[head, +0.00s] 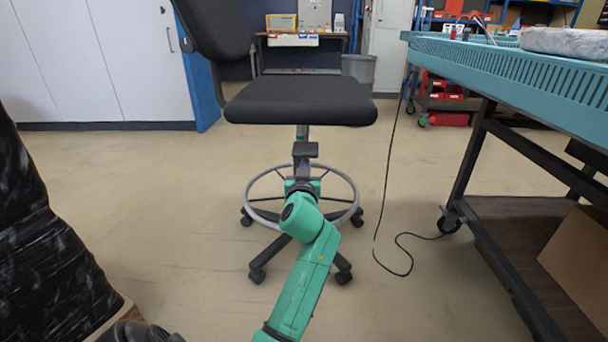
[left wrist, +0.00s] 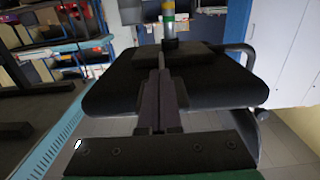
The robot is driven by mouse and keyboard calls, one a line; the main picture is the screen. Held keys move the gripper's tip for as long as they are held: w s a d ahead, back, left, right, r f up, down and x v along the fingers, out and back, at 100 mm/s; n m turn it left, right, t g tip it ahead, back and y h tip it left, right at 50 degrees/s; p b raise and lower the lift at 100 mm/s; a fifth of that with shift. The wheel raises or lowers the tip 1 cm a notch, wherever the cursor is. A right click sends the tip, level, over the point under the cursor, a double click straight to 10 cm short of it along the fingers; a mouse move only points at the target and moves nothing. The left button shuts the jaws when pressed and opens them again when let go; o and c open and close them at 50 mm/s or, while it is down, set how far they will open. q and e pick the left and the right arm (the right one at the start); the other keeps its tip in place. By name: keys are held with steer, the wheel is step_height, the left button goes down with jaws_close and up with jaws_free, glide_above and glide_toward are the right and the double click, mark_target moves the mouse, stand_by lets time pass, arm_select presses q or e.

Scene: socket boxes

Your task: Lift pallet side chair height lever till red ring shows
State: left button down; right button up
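The black swivel chair (head: 300,100) stands mid-floor, with a foot ring (head: 250,205) and castors. A flat dark paddle (head: 306,149), which looks like the height lever, sits below the seat. My left gripper (head: 302,165) reaches up from below, fingertips just under the paddle. The left wrist view looks upside down. There my left gripper's fingers (left wrist: 161,80) lie close together, shut, pointing at the paddle (left wrist: 190,54). I cannot tell whether they touch it. The column (left wrist: 170,30) shows green and yellow bands; a reddish patch sits at the picture's edge.
A black-wrapped load (head: 45,240) stands at the left. A turquoise-rimmed table (head: 520,70) on castors fills the right. A black cable (head: 384,200) lies on the floor between chair and table. White cabinets (head: 95,60) stand behind.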

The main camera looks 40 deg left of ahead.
arm_select(q)
steer(key=v, duration=0.9)
steer(key=shift+s+d, duration=0.15)
